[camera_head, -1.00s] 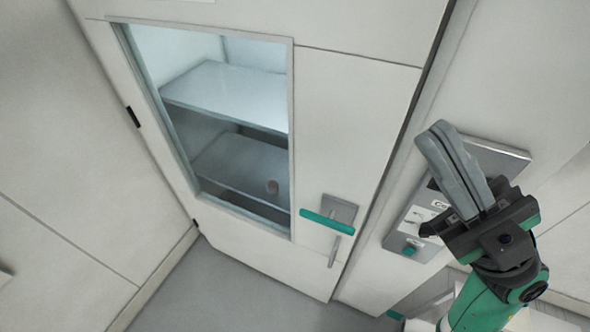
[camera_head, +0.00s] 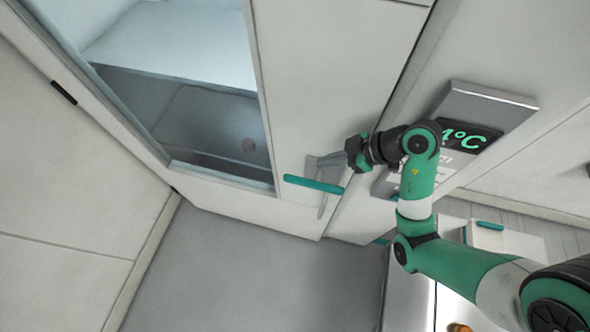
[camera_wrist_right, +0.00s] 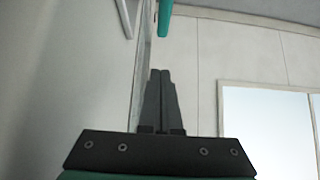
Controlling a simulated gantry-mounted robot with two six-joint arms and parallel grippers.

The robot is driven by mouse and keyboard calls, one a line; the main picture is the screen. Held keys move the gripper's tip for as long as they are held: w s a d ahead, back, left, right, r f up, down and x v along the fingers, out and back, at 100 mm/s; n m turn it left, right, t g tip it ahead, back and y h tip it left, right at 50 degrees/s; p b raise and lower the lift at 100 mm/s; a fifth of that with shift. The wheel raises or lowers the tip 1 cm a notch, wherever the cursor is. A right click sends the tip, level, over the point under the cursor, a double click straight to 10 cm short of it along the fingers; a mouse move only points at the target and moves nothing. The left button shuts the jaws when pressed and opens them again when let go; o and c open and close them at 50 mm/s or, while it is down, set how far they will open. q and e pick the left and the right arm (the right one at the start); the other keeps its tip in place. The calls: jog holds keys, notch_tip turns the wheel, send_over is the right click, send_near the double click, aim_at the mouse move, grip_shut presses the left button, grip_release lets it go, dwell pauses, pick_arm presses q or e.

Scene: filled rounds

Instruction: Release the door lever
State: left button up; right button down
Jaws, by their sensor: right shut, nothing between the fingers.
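The door lever (camera_head: 314,184) is a teal bar on a grey plate, on the pale door (camera_head: 305,90) to the right of its window. It lies nearly level, its right end slightly lower. My right gripper (camera_head: 332,160) is shut and empty, just above the lever's right half in the head view. Its fingers overlap the grey plate there, so contact is hard to tell. In the right wrist view, the closed fingertips (camera_wrist_right: 160,73) point toward a teal end of the lever (camera_wrist_right: 165,16), with a visible gap between them. My left gripper is out of view.
A grey control panel (camera_head: 490,105) with a lit green display is on the wall to the right, behind my right arm. A grey vertical handle (camera_head: 329,200) is just below the lever. The floor (camera_head: 260,280) before the door is clear.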

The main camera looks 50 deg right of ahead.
send_near(288, 175)
jog(key=w, duration=0.1)
jog(key=a, duration=0.1)
jog(key=w, duration=0.1)
jog(key=shift+w+a+r, duration=0.25)
jog(key=shift+w, duration=0.1)
jog(key=f, duration=0.3)
jog(key=shift+w+f, duration=0.3)
jog(key=shift+f, duration=0.5)
jog(key=shift+w+a, duration=0.1)
jog(key=shift+w, duration=0.05)
